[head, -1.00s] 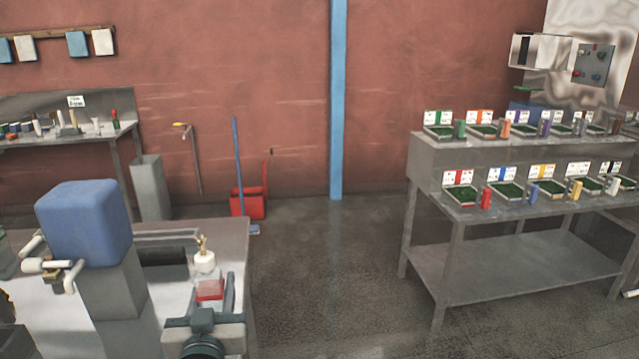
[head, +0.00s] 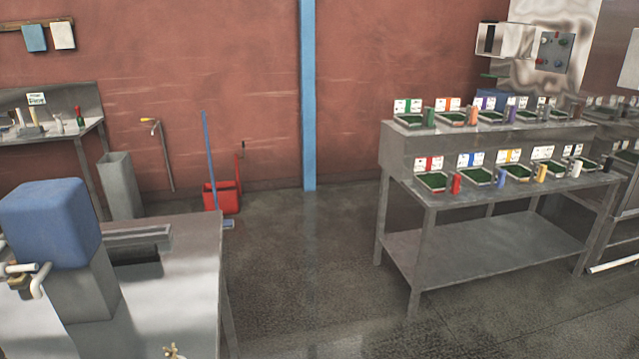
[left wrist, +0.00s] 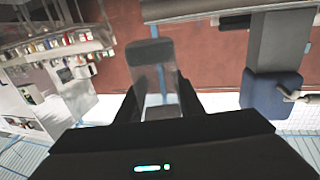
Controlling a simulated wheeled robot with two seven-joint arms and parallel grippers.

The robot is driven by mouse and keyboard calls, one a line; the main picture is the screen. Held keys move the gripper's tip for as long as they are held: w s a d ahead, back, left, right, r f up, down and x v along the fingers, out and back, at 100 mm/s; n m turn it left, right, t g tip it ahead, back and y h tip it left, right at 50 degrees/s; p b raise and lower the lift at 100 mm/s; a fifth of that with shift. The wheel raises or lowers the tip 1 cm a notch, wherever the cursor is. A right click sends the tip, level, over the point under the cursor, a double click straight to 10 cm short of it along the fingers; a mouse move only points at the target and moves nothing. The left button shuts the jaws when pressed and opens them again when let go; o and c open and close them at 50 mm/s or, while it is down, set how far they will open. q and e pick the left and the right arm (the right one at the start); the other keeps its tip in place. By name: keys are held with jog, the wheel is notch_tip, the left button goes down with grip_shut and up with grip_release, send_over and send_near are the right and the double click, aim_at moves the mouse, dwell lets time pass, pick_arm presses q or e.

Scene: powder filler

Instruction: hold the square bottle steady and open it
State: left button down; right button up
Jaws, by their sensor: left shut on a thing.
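In the left wrist view my left gripper (left wrist: 159,103) is shut on a clear, square-sided bottle (left wrist: 157,80). Its dark fingers press on two opposite sides. The far end of the bottle (left wrist: 150,50) looks darker grey; details there are blurred. In the head view only a small gold-coloured piece (head: 173,352) shows at the bottom edge, the same piece that sat on the white cap earlier. The bottle body, cap and left gripper are below the head picture. My right gripper is in neither view.
A blue-topped machine (head: 52,222) with white pipes stands on a grey table (head: 190,265) at the left. A two-level bench (head: 440,250) with trays and coloured cylinders is at the right. A red bucket (head: 221,197) stands by the wall. The floor between (head: 310,280) is clear.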

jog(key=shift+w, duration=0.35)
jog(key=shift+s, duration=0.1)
